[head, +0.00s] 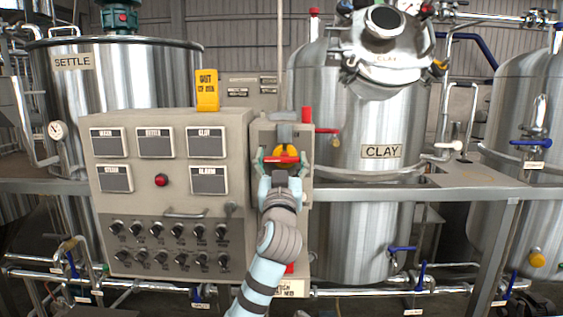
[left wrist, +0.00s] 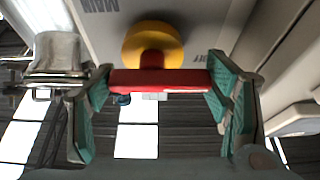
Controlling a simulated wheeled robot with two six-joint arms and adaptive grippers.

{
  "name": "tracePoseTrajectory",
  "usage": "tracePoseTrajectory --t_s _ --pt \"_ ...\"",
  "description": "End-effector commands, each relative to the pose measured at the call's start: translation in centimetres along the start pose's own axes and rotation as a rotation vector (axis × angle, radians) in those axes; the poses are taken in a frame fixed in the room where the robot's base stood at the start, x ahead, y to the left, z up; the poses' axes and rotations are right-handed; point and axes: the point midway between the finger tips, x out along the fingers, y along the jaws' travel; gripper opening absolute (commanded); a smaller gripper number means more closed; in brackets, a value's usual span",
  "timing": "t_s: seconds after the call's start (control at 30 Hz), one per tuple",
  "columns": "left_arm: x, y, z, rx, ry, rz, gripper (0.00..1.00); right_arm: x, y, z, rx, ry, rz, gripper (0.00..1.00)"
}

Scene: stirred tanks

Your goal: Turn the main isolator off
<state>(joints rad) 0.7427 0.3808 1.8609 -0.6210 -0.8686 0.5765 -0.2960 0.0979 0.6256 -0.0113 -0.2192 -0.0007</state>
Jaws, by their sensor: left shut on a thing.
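The main isolator's red handle (head: 281,160) lies horizontal across a yellow disc (head: 285,150) on a grey box (head: 266,133) right of the control panel. In the left wrist view the red handle (left wrist: 160,81) runs level from side to side below the yellow disc (left wrist: 152,45). My left gripper (head: 283,163) is shut on the handle, with one green-padded finger at each end of the bar. The left gripper (left wrist: 158,92) spans it in the wrist view. Lettering beside the disc is upside down there and hard to read. My right gripper is in neither view.
The grey control panel (head: 150,188) with knobs and a red button stands left of the isolator. A yellow tag (head: 207,90) stands on top. The settle tank (head: 120,80) and clay tank (head: 358,120) flank it. A red-handled valve (head: 326,131) is close on the right.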

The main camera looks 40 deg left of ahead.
Motion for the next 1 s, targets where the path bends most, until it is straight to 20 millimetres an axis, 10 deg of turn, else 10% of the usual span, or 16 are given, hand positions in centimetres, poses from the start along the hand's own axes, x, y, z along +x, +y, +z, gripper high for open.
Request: tracePoseTrajectory --t_s 0.1,0.13,0.23,0.67,1.0 --pt "0.0 0.0 0.1 -0.002 -0.003 0.001 0.43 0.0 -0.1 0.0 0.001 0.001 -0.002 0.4" --pt "0.0 0.0 0.1 -0.002 -0.003 0.001 0.76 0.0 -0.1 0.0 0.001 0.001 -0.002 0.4" --pt "0.0 0.0 0.0 -0.002 -0.001 0.001 0.92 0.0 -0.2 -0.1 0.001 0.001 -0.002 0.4" --pt "-0.9 0.1 -0.1 -0.001 0.002 0.001 0.92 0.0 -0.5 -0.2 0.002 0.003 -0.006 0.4" --pt "-9.7 0.1 0.0 -0.005 -0.001 0.003 0.92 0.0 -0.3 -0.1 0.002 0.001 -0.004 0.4"
